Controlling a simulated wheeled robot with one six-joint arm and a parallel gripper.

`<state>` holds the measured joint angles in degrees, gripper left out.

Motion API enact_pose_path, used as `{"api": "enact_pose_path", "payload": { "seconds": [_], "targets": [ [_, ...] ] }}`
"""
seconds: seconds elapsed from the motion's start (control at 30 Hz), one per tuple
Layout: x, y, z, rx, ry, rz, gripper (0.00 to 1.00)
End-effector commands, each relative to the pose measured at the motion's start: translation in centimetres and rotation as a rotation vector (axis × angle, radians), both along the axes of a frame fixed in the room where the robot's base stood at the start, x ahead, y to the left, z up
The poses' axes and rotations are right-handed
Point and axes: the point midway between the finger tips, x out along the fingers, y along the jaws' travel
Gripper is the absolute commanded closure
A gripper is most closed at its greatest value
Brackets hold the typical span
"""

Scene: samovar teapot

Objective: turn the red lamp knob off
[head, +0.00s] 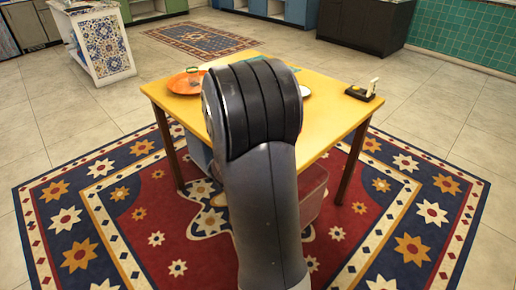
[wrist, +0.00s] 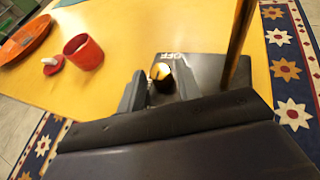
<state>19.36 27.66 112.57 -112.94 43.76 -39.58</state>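In the wrist view, a small dark knob (wrist: 162,73) with a pale yellow top stands on a black lamp base (wrist: 207,65). The word OFF is printed on the base just behind the knob. I see no red on the knob. My gripper (wrist: 161,85) reaches in from the bottom, with its fingers on either side of the knob. I cannot tell whether the fingers touch it. In the head view, my arm hides the gripper, the knob and the lamp base.
A lamp pole (wrist: 238,40) rises close to the right of my gripper. A red cup (wrist: 84,52), an orange plate (wrist: 26,36) and a small white item (wrist: 50,62) are to the left on the yellow table (head: 325,110). A black box (head: 360,93) sits at the table's right edge.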

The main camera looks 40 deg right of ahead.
Motion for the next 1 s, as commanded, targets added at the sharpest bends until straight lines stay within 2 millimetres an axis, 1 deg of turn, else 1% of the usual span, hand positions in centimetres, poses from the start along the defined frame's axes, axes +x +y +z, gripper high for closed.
{"api": "enact_pose_path", "payload": {
  "seconds": [0.03,0.07,0.37,0.67,0.87,1.0],
  "targets": [
    [0.0,0.01,0.0,0.0,0.0,0.0,0.72],
    [0.0,0.01,0.0,0.0,0.0,0.0,0.74],
    [0.0,0.02,0.01,0.0,0.0,0.0,0.98],
    [0.13,0.09,0.12,0.0,0.001,-0.034,0.99],
    [0.37,0.2,0.25,0.001,0.003,-0.139,0.99],
    [0.61,0.27,0.32,0.001,0.003,-0.253,0.99]
  ]
}}
